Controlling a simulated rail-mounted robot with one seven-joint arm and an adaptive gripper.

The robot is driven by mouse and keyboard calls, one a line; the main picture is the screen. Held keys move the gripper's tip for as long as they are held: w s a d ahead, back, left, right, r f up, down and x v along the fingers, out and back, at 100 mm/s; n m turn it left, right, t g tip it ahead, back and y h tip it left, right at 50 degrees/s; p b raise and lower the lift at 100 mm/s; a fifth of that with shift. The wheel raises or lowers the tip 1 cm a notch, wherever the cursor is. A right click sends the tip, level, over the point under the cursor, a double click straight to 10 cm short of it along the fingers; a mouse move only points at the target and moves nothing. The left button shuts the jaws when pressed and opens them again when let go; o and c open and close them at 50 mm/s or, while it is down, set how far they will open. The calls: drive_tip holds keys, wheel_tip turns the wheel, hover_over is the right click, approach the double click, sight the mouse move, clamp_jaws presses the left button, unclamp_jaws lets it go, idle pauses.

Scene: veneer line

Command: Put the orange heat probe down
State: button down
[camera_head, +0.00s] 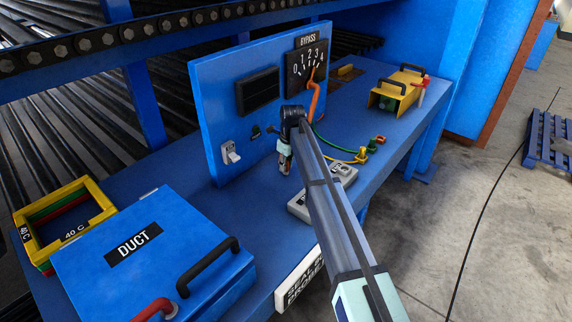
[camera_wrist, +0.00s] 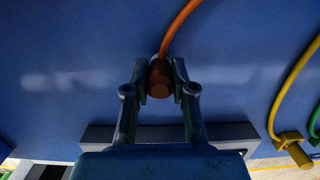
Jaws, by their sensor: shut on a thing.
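The orange heat probe (camera_wrist: 160,82) is between the two fingers of my gripper (camera_wrist: 160,78) in the wrist view. Its orange cable runs up and away from it, and shows in the camera_head view (camera_head: 313,98) in front of the BYPASS dial. My gripper (camera_head: 285,160) is shut on the probe, in front of the upright blue panel and over the blue bench (camera_head: 180,170). My arm hides part of the probe there. I cannot tell whether the probe touches the bench.
A grey box (camera_head: 343,170) lies beside my gripper. Green and yellow leads end in plugs (camera_head: 361,155). A yellow holder (camera_head: 398,92) stands at the back right. A DUCT box (camera_head: 150,262) and yellow 40 C frame (camera_head: 70,235) stand front left. Bare bench shows left of the panel.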

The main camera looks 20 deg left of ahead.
drive_tip(key=shift+f, duration=0.15)
drive_tip(key=c, duration=1)
unclamp_jaws()
drive_tip(key=r, duration=0.4)
drive_tip(key=d+r+b, duration=0.1)
drive_tip(key=r, duration=0.3)
drive_tip(key=r+b, duration=0.1)
drive_tip(key=r, duration=0.3)
drive_tip(key=shift+s+d+r, duration=0.1)
drive_tip(key=shift+s+d, duration=0.1)
drive_tip(key=shift+s, duration=0.05)
